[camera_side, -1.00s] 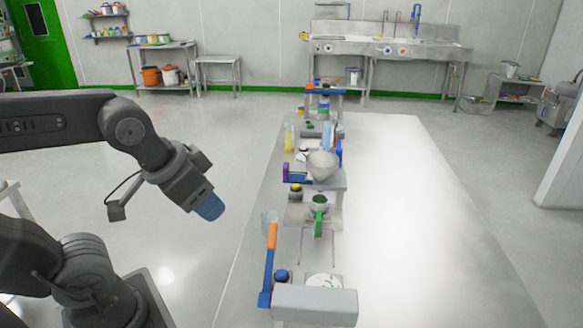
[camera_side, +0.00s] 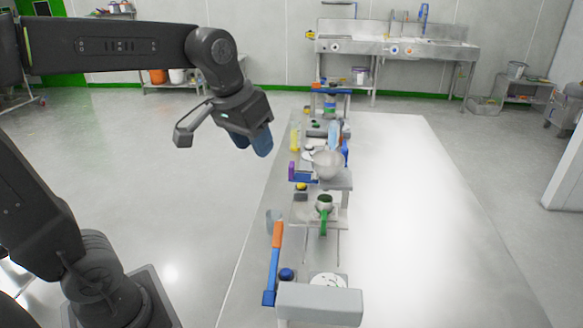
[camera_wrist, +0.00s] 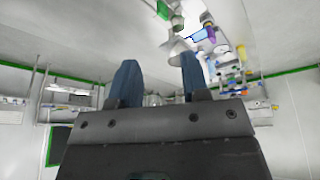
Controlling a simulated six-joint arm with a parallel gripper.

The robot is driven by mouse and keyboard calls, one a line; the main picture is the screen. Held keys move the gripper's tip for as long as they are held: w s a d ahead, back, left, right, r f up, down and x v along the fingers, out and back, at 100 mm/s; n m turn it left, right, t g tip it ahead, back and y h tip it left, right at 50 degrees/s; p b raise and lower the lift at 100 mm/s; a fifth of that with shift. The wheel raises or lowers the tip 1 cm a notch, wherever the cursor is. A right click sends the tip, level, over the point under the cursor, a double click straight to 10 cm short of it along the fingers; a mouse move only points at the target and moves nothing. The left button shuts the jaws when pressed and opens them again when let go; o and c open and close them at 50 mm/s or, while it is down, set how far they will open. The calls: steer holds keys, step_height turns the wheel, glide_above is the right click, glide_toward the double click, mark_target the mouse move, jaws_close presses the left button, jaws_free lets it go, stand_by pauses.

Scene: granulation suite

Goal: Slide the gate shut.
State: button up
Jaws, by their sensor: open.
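My gripper (camera_side: 253,146) hangs in the air left of the row of equipment on the bench, with its blue fingers pointing down. In the wrist view its two fingers (camera_wrist: 159,62) stand apart with nothing between them. A grey funnel-shaped hopper (camera_side: 327,165) sits on a grey stand (camera_side: 338,184) in the row, to the right of my gripper and apart from it. The hopper also shows in the wrist view (camera_wrist: 176,47), beyond the fingers. Blue and purple parts (camera_side: 293,171) sit at the stand's left side. I cannot tell which part is the gate or how far it is open.
A yellow bottle (camera_side: 295,138) stands behind. The right of the white bench (camera_side: 420,220) is clear.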

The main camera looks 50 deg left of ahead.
steer(key=w+a+n+g, duration=0.1)
steer(key=w+a+n, duration=0.1)
steer(key=w+a, duration=0.35)
steer(key=n+g, duration=0.3)
steer(key=n, duration=0.1)
glide_above(292, 164)
step_height(292, 164, down, 10)
step_height(292, 164, down, 13)
steer(key=shift+a, duration=0.1)
jaws_close()
